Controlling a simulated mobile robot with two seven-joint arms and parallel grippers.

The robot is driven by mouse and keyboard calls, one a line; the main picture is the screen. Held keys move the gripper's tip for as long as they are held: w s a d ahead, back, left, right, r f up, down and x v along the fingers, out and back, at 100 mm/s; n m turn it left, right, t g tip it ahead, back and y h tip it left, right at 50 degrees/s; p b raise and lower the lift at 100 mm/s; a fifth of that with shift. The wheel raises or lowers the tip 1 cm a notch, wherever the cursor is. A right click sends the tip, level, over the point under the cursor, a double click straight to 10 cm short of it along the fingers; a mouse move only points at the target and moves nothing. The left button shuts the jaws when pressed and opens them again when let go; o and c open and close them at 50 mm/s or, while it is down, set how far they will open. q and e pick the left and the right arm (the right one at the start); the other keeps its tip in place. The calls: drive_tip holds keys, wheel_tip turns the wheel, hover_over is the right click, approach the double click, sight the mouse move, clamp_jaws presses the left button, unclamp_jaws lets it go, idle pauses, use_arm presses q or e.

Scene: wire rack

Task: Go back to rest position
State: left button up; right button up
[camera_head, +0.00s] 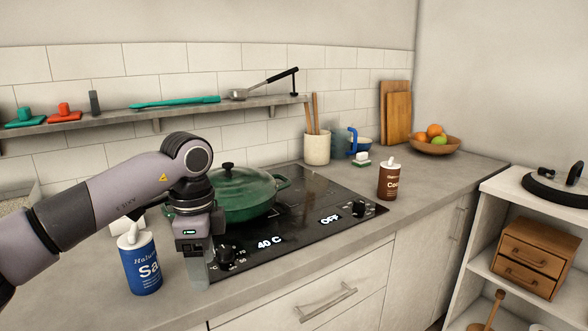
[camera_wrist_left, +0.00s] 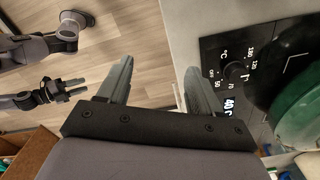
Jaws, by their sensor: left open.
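My left arm comes in from the left in the head view and bends down at the wrist. My left gripper (camera_head: 198,275) points down at the counter's front edge, beside the stove knob (camera_head: 226,256). In the left wrist view its two fingers (camera_wrist_left: 157,78) stand apart with nothing between them. My right gripper (camera_wrist_left: 78,89) shows small and dark over the wooden floor in the left wrist view, and its jaw opening is too small to judge. It is outside the head view.
A blue salt can (camera_head: 141,264) stands just left of my left gripper. A green lidded pot (camera_head: 236,196) sits on the black stove (camera_head: 300,212), behind the gripper. A brown can (camera_head: 390,182) stands farther right. A drawer handle (camera_head: 326,304) juts out below the counter.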

use_arm(q)
drive_tip(key=s+d+f+m+g+h, duration=0.1)
drive_tip(key=s+d+f+m+h, duration=0.25)
drive_tip(key=d, duration=0.25)
drive_tip(key=s+d+f+m+g+h, duration=0.2)
drive_tip(key=s+d+f+h, duration=0.15)
drive_tip(key=d, duration=0.35)
drive_tip(key=s+d+r+h+p, duration=0.1)
drive_tip(key=s+d+r+h, duration=0.3)
drive_tip(key=d+h, duration=0.6)
drive_tip(key=w+a+f+n+t+y, duration=0.1)
drive_tip(key=a+f+n+t+y, duration=0.3)
drive_tip(key=a+n+t, duration=0.5)
drive_tip(key=w+a+f+n+t+y, duration=0.1)
drive_tip(key=a+f+n+t+y, duration=0.1)
drive_tip(key=a+f+n+t, duration=0.65)
drive_tip(key=s+a+f+n+g+y, duration=0.1)
drive_tip(key=s+a+f+g+y, duration=0.1)
drive_tip(key=s+a+f+y, duration=0.2)
drive_tip(key=s+a+f+n+g+y+p, duration=0.1)
drive_tip(key=s+a+f+y, duration=0.3)
drive_tip(key=s+f, duration=0.6)
drive_tip(key=shift+s+a+f+g+y, duration=0.4)
drive_tip(key=shift+s+a+g, duration=0.15)
drive_tip(key=shift+s+a, duration=0.4)
use_arm(e)
wheel_tip(320, 180, up, 2)
drive_tip(key=shift+r, duration=0.25)
